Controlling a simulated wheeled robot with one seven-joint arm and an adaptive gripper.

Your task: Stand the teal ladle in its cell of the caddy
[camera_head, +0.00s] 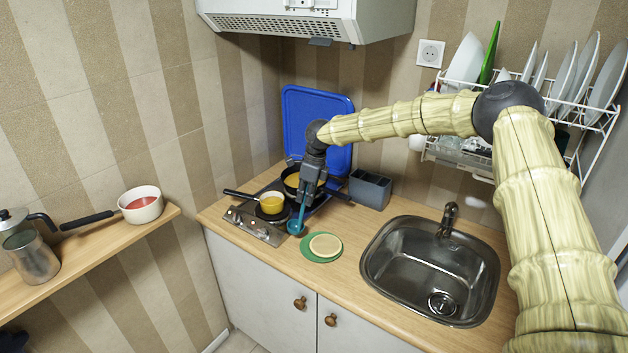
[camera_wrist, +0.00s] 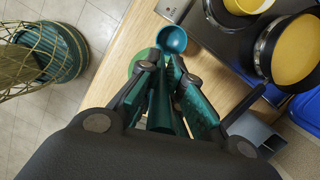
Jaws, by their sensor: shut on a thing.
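The teal ladle (camera_head: 297,227) hangs bowl down from my gripper (camera_head: 303,196), in front of the hob. In the wrist view the ladle's round bowl (camera_wrist: 172,39) shows beyond the fingers, and my gripper (camera_wrist: 168,75) is shut on its handle. The grey caddy (camera_head: 370,189) stands on the counter against the back wall, to the right of the hob. Part of the caddy (camera_wrist: 254,130) also shows at the lower right of the wrist view. Its cells are small and hard to make out in the head view.
A green mat with a pale disc (camera_head: 325,246) lies near the counter's front. The sink (camera_head: 432,265) is at right.

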